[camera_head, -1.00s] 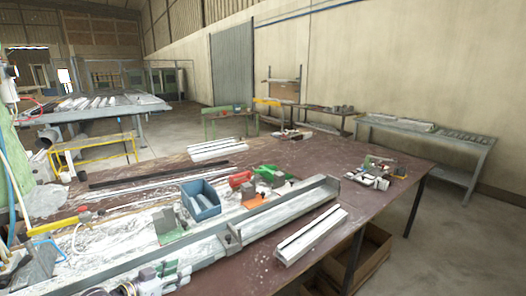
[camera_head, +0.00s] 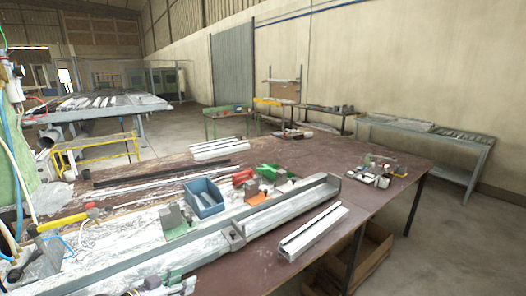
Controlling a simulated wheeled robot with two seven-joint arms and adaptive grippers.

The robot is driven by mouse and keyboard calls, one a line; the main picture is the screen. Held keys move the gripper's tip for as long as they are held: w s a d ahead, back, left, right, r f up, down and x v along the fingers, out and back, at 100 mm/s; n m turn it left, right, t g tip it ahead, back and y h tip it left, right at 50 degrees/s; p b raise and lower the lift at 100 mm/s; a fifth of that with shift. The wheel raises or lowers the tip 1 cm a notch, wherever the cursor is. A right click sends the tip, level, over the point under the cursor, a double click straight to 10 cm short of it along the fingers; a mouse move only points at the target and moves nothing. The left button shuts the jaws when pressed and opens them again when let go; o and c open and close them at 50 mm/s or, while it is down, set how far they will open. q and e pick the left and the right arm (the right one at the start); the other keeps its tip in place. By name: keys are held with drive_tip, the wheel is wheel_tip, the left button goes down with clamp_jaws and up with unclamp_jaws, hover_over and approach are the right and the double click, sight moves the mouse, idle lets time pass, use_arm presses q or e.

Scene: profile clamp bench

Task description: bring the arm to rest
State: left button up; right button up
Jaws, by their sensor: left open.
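My left gripper (camera_head: 166,287) shows only in part at the bottom edge of the head view, low over the front of the bench. It is open, and I see nothing held in it. The rest of its arm is cut off by the frame. A long grey metal profile rail (camera_head: 282,206) lies across the bench (camera_head: 330,165) just beyond it, with a grey clamp block (camera_head: 232,235) on its near side. My right gripper is not in view.
A blue bin (camera_head: 204,197), a red part (camera_head: 242,176) and green clamps (camera_head: 268,172) stand behind the rail. A short pale profile (camera_head: 314,231) lies near the right front edge. Small parts (camera_head: 377,172) sit at the right.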

use_arm(q)
drive_tip(key=s+d+f+g, duration=0.1)
drive_tip(key=s+f, duration=0.1)
drive_tip(key=s, duration=0.1)
drive_tip(key=s+d+f+g+y, duration=0.1)
drive_tip(key=s+d+f, duration=0.1)
drive_tip(key=s+d+f+y, duration=0.1)
drive_tip(key=s+d+f, duration=0.1)
drive_tip(key=s, duration=0.1)
drive_tip(key=shift+s+f+n+g, duration=0.3)
drive_tip(key=shift+s+f+g, duration=0.05)
drive_tip(key=shift+g, duration=0.05)
drive_tip(key=shift+s+a+f+n+g+y, duration=1.1)
drive_tip(key=shift+s+n+g+y, duration=1)
drive_tip(key=shift+s, duration=4.6)
wheel_tip(320, 180, down, 33)
drive_tip(key=s+g, duration=0.2)
drive_tip(key=s+a+f, duration=0.2)
drive_tip(key=s+f, duration=0.8)
drive_tip(key=s, duration=0.1)
drive_tip(key=s+a+f, duration=0.2)
drive_tip(key=s+f, duration=0.7)
drive_tip(key=s, duration=0.2)
drive_tip(key=shift+s+f+m+g+y, duration=0.3)
drive_tip(key=shift+s+f+m+g, duration=0.1)
